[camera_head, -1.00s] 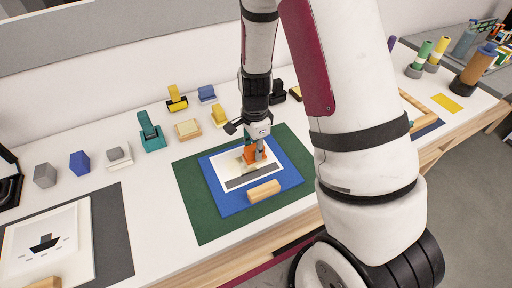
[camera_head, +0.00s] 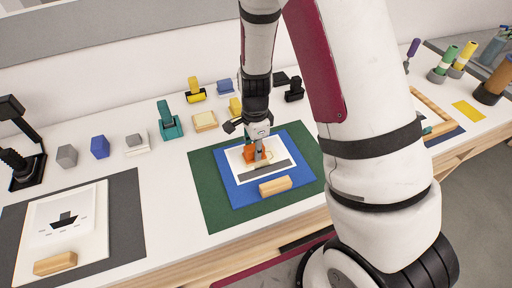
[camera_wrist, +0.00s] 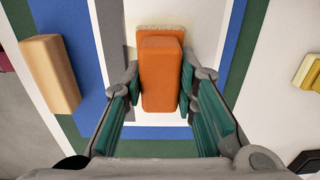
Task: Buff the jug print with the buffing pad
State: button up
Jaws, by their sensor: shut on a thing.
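A white print (camera_head: 284,167) with a dark grey band along its front side lies on a blue mat (camera_head: 239,197). Its picture is mostly covered by my gripper and the pad, so I cannot make out a jug. My gripper (camera_head: 258,154) is shut on the orange handle of the buffing pad (camera_head: 248,154). In the wrist view the upright orange handle (camera_wrist: 161,75) sits between the green-lined fingers. The pad's tan, speckled base shows past it, over the white print (camera_wrist: 202,30) and apparently resting on it.
A wooden block (camera_head: 275,186) lies on the blue mat's front part. A green mat (camera_head: 222,215) lies beneath. A boat print (camera_head: 85,245) with another wooden block (camera_head: 55,263) is at left. Small coloured tools, including a teal one (camera_head: 170,125), stand behind.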

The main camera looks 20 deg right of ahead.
jog(key=shift+a, duration=0.1)
jog(key=shift+a+p, duration=0.35)
jog(key=shift+a, duration=2.05)
jog(key=shift+d, duration=2.5)
jog(key=shift+d, duration=0.1)
jog(key=shift+d, duration=2.4)
notch_tip(320, 180, up, 7)
jog(key=p, duration=0.2)
jog(key=shift+p, duration=0.3)
